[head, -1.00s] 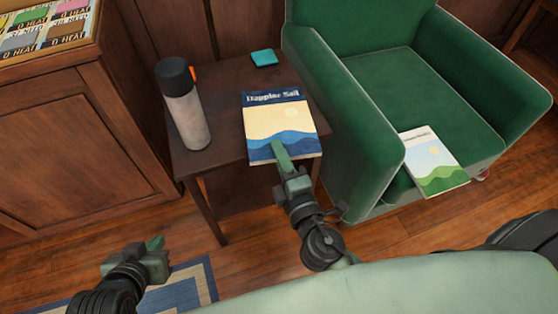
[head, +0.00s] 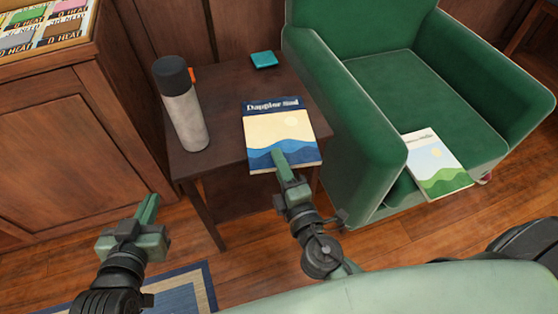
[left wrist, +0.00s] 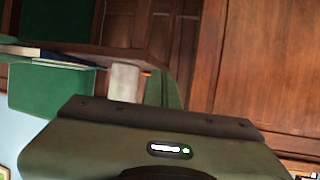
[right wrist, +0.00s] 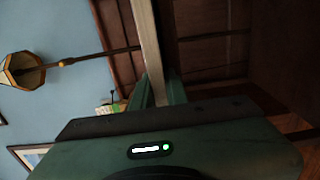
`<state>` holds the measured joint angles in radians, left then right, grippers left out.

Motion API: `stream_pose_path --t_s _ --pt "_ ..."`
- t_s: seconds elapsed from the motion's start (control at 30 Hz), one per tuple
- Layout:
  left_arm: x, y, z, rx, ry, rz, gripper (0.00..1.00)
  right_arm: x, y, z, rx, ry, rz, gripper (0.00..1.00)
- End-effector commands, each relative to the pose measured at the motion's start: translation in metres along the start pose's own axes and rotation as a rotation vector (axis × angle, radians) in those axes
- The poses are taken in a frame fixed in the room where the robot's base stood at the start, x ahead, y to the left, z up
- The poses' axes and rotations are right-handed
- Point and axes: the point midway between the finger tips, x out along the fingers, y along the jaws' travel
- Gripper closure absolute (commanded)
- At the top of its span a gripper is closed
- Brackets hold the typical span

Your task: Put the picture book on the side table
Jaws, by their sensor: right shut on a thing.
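A picture book (head: 281,130) with a cream and blue wave cover lies flat over the front part of the dark wood side table (head: 225,105). Its near edge sticks out past the table's front. My right gripper (head: 284,165) is shut on that near edge; the book's pale edge (right wrist: 147,45) shows between its fingers in the right wrist view. I cannot tell whether the book touches the tabletop. My left gripper (head: 147,208) is shut and empty, in the air left of the table's front.
A grey bottle (head: 183,110) with a dark cap and a teal square (head: 264,59) stand on the table. A green armchair (head: 345,150) is close on the right, with another book (head: 436,165), green and white, at its seat front. A wooden cabinet (head: 75,150) is left.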

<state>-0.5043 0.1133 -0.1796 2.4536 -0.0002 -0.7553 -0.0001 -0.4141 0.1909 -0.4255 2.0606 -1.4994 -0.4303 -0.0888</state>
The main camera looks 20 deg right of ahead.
Motion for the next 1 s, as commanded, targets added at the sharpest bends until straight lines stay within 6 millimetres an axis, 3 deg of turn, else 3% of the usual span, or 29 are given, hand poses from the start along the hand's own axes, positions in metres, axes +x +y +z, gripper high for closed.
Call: stream_pose_path --t_s 0.07,0.1,0.17,0.53,0.63,0.83,1.0 --pt "0.001 0.0 -0.002 0.0 0.01 0.001 1.0 0.0 0.0 0.0 0.0 0.0 0.002 1.0" --pt "0.0 0.001 -0.003 0.0 0.016 0.001 1.0 0.0 0.0 0.0 0.0 0.0 0.0 0.77" --pt "0.0 0.001 -0.004 -0.001 0.018 0.001 1.0 0.0 0.0 0.0 0.0 0.0 0.0 0.64" --pt "0.0 0.001 -0.003 -0.001 0.009 0.001 1.0 0.0 0.001 0.0 0.0 0.0 0.0 0.64" --pt "-0.001 -0.001 0.007 0.0 -0.042 -0.002 1.0 -0.001 0.002 0.0 0.0 0.0 -0.001 0.64" --pt "0.004 0.005 -0.034 0.0 0.179 0.011 1.0 -0.036 -0.003 0.0 -0.001 0.001 -0.004 0.64" --pt "-0.003 0.011 -0.075 -0.004 0.396 0.024 1.0 -0.068 -0.003 0.0 0.0 0.002 -0.004 0.64"
